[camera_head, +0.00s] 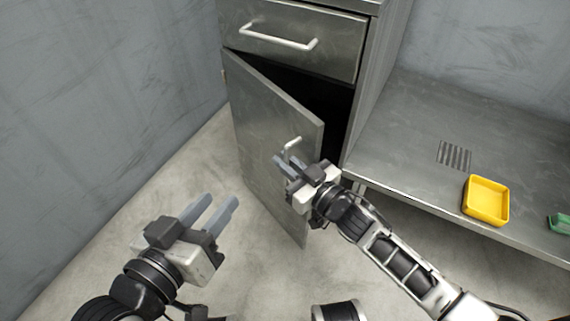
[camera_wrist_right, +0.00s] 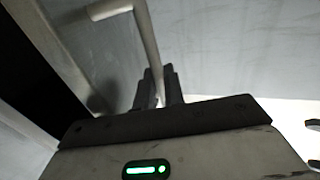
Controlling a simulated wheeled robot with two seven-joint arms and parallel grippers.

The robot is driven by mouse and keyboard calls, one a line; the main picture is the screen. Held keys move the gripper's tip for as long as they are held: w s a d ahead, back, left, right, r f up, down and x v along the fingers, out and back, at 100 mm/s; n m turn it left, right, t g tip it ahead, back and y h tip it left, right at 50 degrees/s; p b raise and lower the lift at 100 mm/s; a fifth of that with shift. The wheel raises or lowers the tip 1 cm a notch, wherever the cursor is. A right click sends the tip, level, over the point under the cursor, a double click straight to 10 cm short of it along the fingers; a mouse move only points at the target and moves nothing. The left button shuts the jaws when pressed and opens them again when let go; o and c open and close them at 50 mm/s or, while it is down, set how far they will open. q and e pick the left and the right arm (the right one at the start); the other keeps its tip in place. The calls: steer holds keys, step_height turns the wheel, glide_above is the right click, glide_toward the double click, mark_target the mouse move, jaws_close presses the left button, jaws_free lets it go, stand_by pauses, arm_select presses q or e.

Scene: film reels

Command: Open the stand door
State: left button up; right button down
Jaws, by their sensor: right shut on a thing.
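The stand door (camera_head: 265,140) is a grey metal panel under a drawer, hinged at its left side. It stands partly open, with a dark gap at its right edge. Its pale bar handle (camera_head: 292,143) is near the free edge. My right gripper (camera_head: 284,163) is at the door and shut on the handle. In the right wrist view the handle (camera_wrist_right: 148,40) runs down between the fingers (camera_wrist_right: 160,88). My left gripper (camera_head: 214,212) is open and empty, above the floor to the left of the door.
The drawer (camera_head: 292,38) above the door is closed. A metal bench (camera_head: 420,120) stands to the right, with a yellow tray (camera_head: 486,201) and a green item (camera_head: 560,223) on it. A wall (camera_head: 110,90) is on the left. The floor (camera_head: 190,185) before the door is bare.

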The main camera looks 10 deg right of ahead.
arm_select(q)
steer(key=shift+w, duration=0.1)
arm_select(e)
steer(key=shift+s+d+f, duration=0.1)
arm_select(q)
steer(key=shift+d, duration=0.1)
arm_select(e)
steer(key=c, duration=1.6)
jaws_free()
steer(key=shift+c, duration=0.2)
